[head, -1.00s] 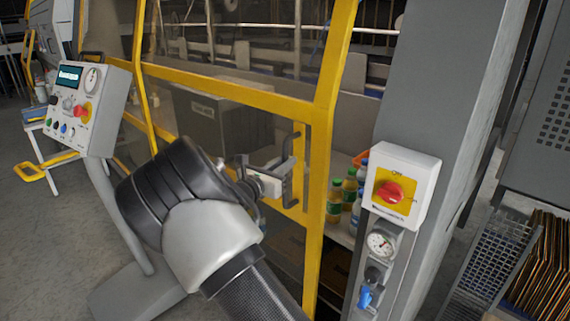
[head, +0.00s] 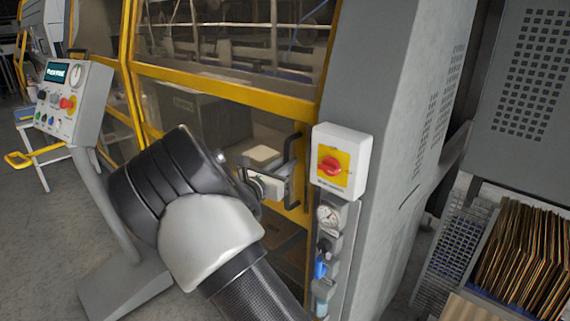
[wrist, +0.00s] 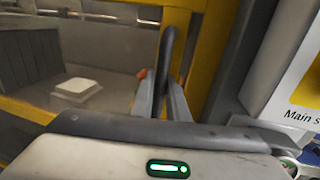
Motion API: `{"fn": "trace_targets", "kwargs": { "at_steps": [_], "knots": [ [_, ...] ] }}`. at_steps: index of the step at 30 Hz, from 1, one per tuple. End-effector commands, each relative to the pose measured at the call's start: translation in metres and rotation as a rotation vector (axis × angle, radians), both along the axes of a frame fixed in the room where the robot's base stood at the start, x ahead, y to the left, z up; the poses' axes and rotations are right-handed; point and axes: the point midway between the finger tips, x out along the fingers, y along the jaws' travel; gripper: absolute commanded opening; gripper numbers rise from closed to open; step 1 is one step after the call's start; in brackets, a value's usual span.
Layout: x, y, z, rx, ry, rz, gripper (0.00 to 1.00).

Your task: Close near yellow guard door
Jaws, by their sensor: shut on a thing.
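The near yellow guard door (head: 225,90) has a yellow frame with clear panes. Its right edge lies close against the grey column in the head view, with no clear gap showing. Its dark vertical handle (head: 294,148) is near that edge. My gripper (head: 288,180) is shut on the handle. In the wrist view the handle (wrist: 164,60) rises between the gripper's fingers (wrist: 172,92), and the yellow door frame (wrist: 203,50) stands behind it. My arm hides the lower middle of the door. Whether the door is fully seated cannot be told.
A grey column (head: 380,100) with a red main switch (head: 331,165) and a gauge (head: 327,215) stands just right of the door edge. A control panel (head: 68,98) on a post stands left. A rack of cardboard sheets (head: 520,255) is at right. Grey floor is free at lower left.

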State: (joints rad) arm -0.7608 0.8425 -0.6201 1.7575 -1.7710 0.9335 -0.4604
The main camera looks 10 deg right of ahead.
Motion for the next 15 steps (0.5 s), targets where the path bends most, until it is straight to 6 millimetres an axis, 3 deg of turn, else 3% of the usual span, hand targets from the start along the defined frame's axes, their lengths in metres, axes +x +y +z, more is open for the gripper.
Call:
{"fn": "trace_targets", "kwargs": {
  "at_steps": [15],
  "knots": [
    [-0.0031, -0.0028, -0.002, 0.001, 0.003, -0.005, 0.0]
  ]
}}
